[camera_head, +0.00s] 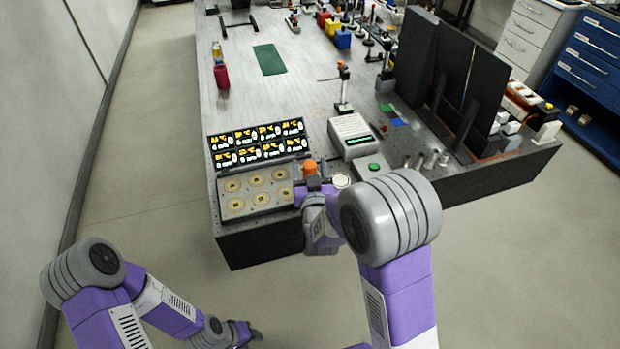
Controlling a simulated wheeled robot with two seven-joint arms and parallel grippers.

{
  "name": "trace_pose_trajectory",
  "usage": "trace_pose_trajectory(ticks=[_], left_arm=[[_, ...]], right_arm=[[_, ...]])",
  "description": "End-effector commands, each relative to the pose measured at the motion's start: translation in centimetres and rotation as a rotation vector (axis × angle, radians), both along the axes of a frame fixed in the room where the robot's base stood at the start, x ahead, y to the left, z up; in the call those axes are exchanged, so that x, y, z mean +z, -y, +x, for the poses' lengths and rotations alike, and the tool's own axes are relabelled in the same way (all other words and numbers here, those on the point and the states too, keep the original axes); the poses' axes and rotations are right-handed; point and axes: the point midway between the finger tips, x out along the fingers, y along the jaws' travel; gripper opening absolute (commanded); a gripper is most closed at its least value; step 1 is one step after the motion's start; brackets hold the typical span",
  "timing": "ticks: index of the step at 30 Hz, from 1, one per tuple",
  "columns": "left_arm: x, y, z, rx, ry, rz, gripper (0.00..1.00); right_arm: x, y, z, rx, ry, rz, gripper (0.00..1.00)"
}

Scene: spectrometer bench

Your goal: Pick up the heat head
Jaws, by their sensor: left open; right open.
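An orange-topped piece (310,167), which looks like the heat head, stands upright at the right edge of the plate with round gold-ringed wells (262,193). My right gripper (313,184) is right at this piece, its fingers open and close around or beside it; the fingers and my wrist hide the lower part, so I cannot tell whether they touch it. My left gripper (247,333) is open and empty, low in front of the bench and well away from it.
A display panel (257,144) with yellow and white readouts stands behind the plate. Tall black panels (455,75) stand farther right. The bench's left side (240,105) is mostly clear.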

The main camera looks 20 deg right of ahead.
Motion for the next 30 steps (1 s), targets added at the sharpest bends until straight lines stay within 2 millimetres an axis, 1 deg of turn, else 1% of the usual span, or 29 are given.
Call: trace_pose_trajectory(ticks=[3,11,15,16,22,24,26,29,30], left_arm=[[0.0,0.0,0.0,0.0,0.0,0.0,0.43],[0.0,0.0,0.0,0.0,0.0,0.0,0.43],[0.0,0.0,0.0,0.0,0.0,0.0,0.43],[0.0,0.0,0.0,0.0,0.0,0.0,0.43],[0.0,0.0,0.0,0.0,0.0,0.0,0.43],[0.2,0.0,0.0,0.0,0.0,0.0,0.43],[0.5,0.0,0.0,0.0,0.0,0.0,0.43],[1.2,0.0,0.0,0.0,0.0,0.0,0.43],[1.5,0.0,0.0,0.0,0.0,0.0,0.43]], right_arm=[[0.0,0.0,0.0,0.0,0.0,0.0,0.64],[0.0,0.0,0.0,0.0,0.0,0.0,0.24],[0.0,0.0,-0.1,0.0,0.0,0.0,0.03],[0.0,0.0,-0.1,0.0,0.0,0.0,0.0],[0.1,0.0,0.0,0.0,0.002,0.001,0.0],[0.5,0.0,0.0,0.0,0.003,0.001,0.0],[1.3,0.0,0.0,0.0,0.004,0.002,0.0],[3.2,0.0,0.0,0.0,0.007,0.004,0.0],[4.1,0.0,0.0,0.0,0.008,0.006,0.0]])
